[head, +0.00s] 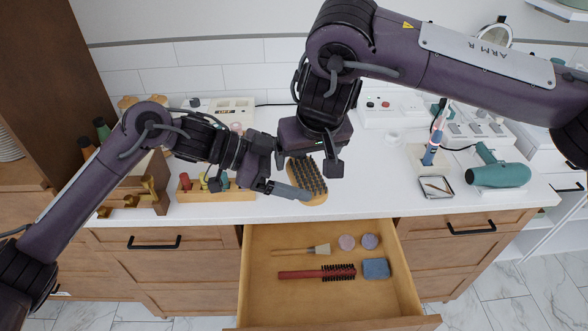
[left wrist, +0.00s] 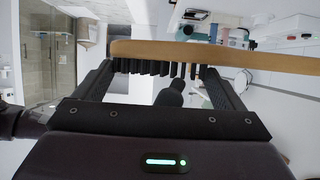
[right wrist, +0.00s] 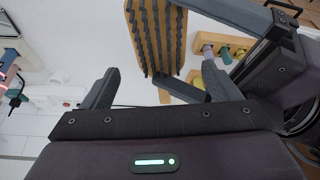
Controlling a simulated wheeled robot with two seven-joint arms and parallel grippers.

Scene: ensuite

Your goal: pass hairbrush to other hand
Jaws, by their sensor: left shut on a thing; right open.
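The hairbrush (head: 313,182) has a wooden back and dark bristles. My left gripper (head: 290,182) is shut on it and holds it above the counter's front part. In the left wrist view the brush (left wrist: 215,50) lies across the fingertips, bristles toward the palm. My right gripper (head: 308,165) is open and empty, pointing down close to the brush. In the right wrist view the brush (right wrist: 157,38) shows just beyond and between the open fingers (right wrist: 160,82), seemingly apart from them. Part of the brush is hidden in the head view by my right gripper.
Below is an open drawer (head: 255,300) with a red brush (head: 315,273), a wooden-handled brush (head: 300,251), round items and a blue block (head: 376,268). A teal hairdryer (head: 500,174) and small tray (head: 436,187) stand right. A wooden rack (head: 215,196) stands left.

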